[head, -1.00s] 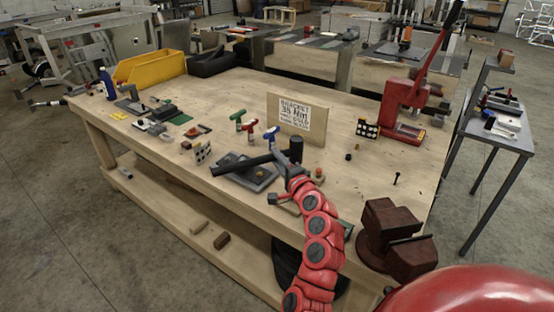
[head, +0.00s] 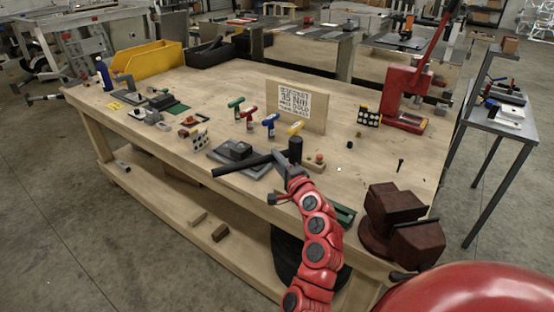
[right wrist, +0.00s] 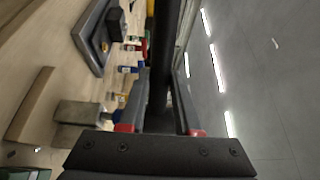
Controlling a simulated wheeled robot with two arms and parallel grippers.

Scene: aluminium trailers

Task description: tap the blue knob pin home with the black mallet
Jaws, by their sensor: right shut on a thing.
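The black mallet is in my right gripper (head: 287,174). Its dark handle (head: 242,166) points left across the front edge of a grey fixture plate, and its cylindrical head (head: 295,151) stands at the right end. In the right wrist view the dark handle (right wrist: 172,60) runs up between the fingers. A blue T-shaped piece (head: 270,124) stands in a row with green and red ones; I cannot tell whether it is the knob pin. The grey fixture (head: 236,150) carries a dark block; no blue knob is clear on it. My left gripper is out of view.
A sign board (head: 297,105) stands behind the row. A small wooden block with a red knob (head: 316,162) lies right of the mallet head. A brown vise (head: 395,215) and red press (head: 408,95) stand at the right.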

